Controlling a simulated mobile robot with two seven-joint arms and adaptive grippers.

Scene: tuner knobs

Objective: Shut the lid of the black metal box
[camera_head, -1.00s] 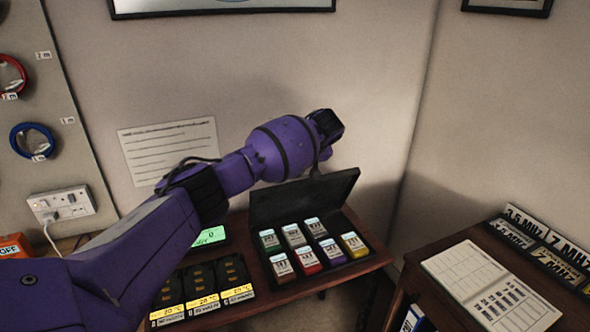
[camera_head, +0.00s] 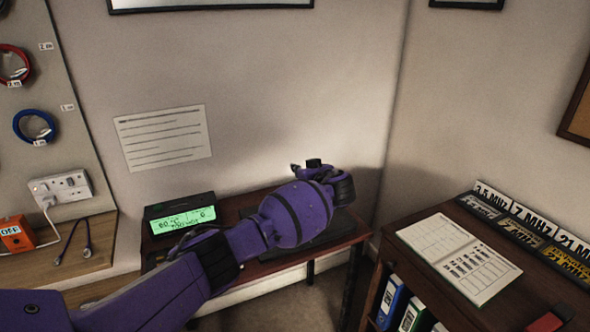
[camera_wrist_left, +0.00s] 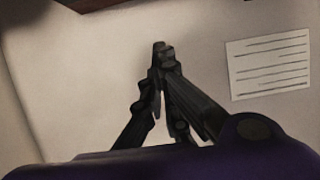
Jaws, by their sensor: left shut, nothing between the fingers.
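The black metal box (camera_head: 337,226) is on the dark wooden table, mostly hidden behind my left arm. A flat black surface of it shows beside my wrist. The lid no longer stands upright and none of the coloured items inside show; I cannot tell whether it is fully shut. My left arm reaches across from the lower left, its wrist in front of and above the box. My left gripper (camera_wrist_left: 162,48) is shut and empty in the left wrist view, with only wall behind its fingertips. My right gripper is not in view.
A green-lit display (camera_head: 183,218) stands on the table left of the box. An orange box (camera_head: 16,234) is at the far left. A second table at right holds an open booklet (camera_head: 459,258) and number plates (camera_head: 535,228). The wall is close behind.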

